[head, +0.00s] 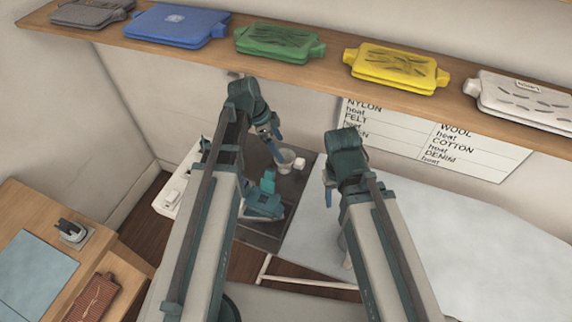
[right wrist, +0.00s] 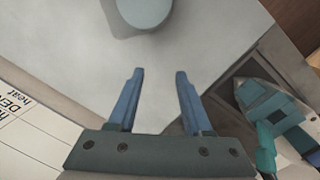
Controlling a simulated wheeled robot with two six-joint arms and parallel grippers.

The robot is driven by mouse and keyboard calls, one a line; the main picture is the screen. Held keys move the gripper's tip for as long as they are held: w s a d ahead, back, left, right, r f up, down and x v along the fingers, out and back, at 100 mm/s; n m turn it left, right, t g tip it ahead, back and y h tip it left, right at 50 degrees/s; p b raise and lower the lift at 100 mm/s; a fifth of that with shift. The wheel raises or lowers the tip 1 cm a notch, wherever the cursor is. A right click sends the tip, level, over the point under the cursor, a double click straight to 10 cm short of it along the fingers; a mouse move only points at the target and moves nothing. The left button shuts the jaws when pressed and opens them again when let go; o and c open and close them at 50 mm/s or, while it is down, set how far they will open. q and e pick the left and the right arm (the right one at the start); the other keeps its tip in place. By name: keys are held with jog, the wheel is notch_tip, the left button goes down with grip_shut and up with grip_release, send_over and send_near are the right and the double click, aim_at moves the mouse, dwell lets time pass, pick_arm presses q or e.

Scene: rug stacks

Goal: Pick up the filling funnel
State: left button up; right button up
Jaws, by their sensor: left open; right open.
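A small pale grey, cup-shaped piece, which looks like the filling funnel (head: 284,157), stands at the back of the dark iron rest in the head view. Its exact shape is too small to tell. My left gripper (head: 274,136) is open, just above and beside it, with nothing seen between its fingers. My right gripper (head: 328,192) is open and empty over the left part of the ironing board; its two blue fingers show in the right wrist view (right wrist: 157,76). A round grey-blue object (right wrist: 145,10), cut by the top edge there, lies beyond the fingertips; I cannot tell what it is.
A teal iron (head: 264,205) sits on the dark rest (head: 292,190), left of the pale ironing board (head: 470,240). A shelf (head: 210,48) with folded coloured items runs above. A fabric chart (head: 485,150) hangs on the wall. A wooden cabinet (head: 30,200) stands left.

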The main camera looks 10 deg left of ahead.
aim_at(286, 156)
pick_arm(q)
jog(key=shift+w+a+m, duration=0.3)
jog(key=shift+w, duration=0.05)
pick_arm(e)
jog(key=shift+f, duration=0.15)
pick_arm(q)
jog(key=b+x, duration=0.7)
jog(key=shift+d+f, duration=0.2)
jog(key=shift+f, duration=0.15)
pick_arm(e)
notch_tip(286, 156, down, 7)
jog(key=shift+f, duration=0.1)
pick_arm(q)
jog(key=shift+r, duration=0.1)
jog(key=shift+c, duration=0.3)
jog(key=c, duration=1.1)
jog(key=shift+r, duration=0.1)
pick_arm(e)
jog(key=shift+r, duration=0.25)
